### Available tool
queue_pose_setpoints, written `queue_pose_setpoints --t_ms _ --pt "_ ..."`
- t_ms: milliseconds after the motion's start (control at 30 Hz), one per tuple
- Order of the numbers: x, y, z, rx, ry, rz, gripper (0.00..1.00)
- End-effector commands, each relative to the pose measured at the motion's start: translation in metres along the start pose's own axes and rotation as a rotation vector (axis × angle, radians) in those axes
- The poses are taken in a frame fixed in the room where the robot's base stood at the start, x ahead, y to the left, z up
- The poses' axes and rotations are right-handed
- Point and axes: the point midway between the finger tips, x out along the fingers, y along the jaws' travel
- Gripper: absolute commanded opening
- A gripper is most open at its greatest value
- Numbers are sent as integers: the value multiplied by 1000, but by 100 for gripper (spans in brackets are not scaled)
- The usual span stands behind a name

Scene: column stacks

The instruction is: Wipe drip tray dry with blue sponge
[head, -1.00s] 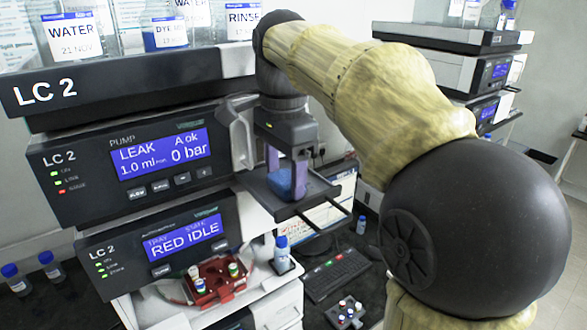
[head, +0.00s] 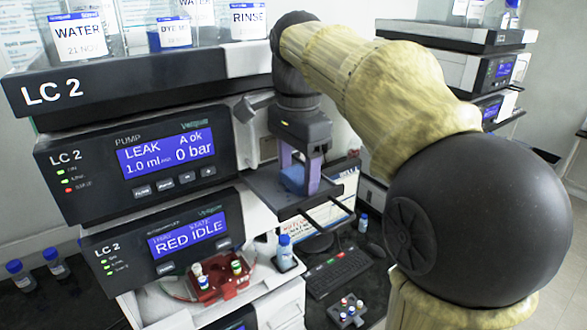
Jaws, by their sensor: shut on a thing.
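My gripper (head: 299,175) points down over the drip tray, its pale purple fingers on either side of the blue sponge (head: 292,180). It is shut on the sponge. The dark drip tray (head: 262,188) sticks out at the right side of the pump module. The sponge is low at the tray; I cannot tell whether it touches the tray floor. Fingers and sponge hide part of the tray, and any liquid in it cannot be made out.
The pump module (head: 135,165) shows "LEAK" and 0 bar. Labelled bottles (head: 78,38) stand on the top shelf. Below are a red vial tray (head: 222,284), a blue-capped bottle (head: 285,255), a keyboard (head: 337,270) and a monitor (head: 345,200). More instruments (head: 490,75) stand at right.

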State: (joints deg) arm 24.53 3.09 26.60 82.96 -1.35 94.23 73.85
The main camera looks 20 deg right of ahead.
Motion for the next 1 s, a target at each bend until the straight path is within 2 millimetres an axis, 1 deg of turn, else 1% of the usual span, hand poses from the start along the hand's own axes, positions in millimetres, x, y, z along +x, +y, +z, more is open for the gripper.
queue_pose_setpoints --t_ms 200,500,600,867,1000 --pt "1 0 1 3 2 3 40" --pt "0 0 23 -2 -2 4 40" --pt "0 0 26 0 -2 3 40" --pt "-1 0 25 2 0 2 40" --pt "-1 0 20 3 0 2 40"
